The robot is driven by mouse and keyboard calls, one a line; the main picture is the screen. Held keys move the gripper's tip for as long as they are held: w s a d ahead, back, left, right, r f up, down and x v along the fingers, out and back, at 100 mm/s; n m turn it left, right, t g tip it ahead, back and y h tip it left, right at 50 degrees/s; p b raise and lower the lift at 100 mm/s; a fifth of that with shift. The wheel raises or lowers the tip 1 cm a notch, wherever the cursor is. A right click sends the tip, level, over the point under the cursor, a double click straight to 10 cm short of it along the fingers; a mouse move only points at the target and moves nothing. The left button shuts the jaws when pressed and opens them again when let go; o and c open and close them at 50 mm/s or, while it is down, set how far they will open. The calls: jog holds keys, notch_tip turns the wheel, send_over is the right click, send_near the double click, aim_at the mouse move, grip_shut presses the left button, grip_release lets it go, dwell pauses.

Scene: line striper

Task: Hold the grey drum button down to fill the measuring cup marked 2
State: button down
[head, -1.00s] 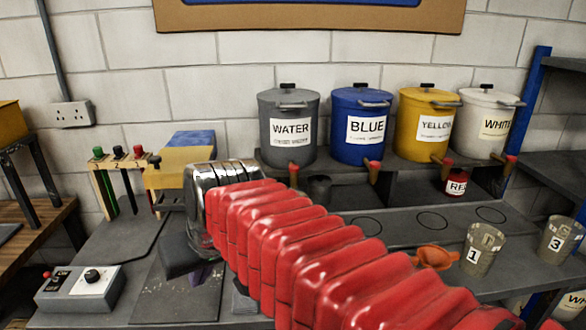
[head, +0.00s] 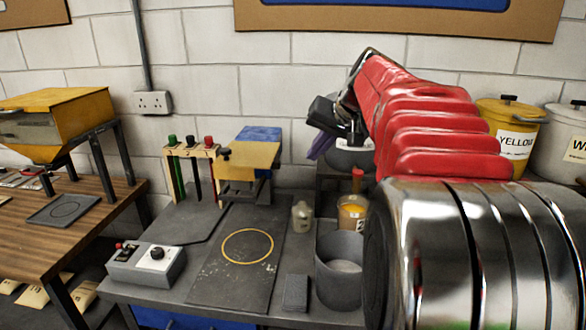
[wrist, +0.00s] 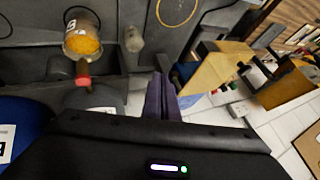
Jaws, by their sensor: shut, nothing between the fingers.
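The grey drum (head: 352,160) is mostly hidden behind my arm in the head view; its side also shows in the wrist view (wrist: 96,97). Its red-topped button (head: 358,175) shows below it, and in the wrist view (wrist: 82,69). A clear cup (head: 352,215) with a yellow-orange filling stands under the button; its mark looks like a 2 but is partly unclear. It also shows in the wrist view (wrist: 83,45). My gripper (head: 318,147), with purple fingers (wrist: 160,98), is shut and empty, raised beside the grey drum and apart from the button.
A grey open cylinder (head: 340,268) stands in front of the cup. A small pale bottle (head: 302,216) stands left of it. The yellow drum (head: 513,135) and white drum (head: 565,145) are at the right. A dark mat with a yellow ring (head: 247,246) and a control box (head: 146,263) lie left.

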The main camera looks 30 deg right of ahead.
notch_tip(320, 180, up, 2)
jog(key=m+t, duration=0.1)
jog(key=m, duration=0.1)
send_over(361, 173)
jog(key=shift+r+h, duration=0.1)
jog(key=shift+h, duration=0.2)
jog(key=shift+f, duration=4.45)
jog(key=shift+f, duration=0.3)
jog(key=shift+f, duration=0.5)
dwell(1.4)
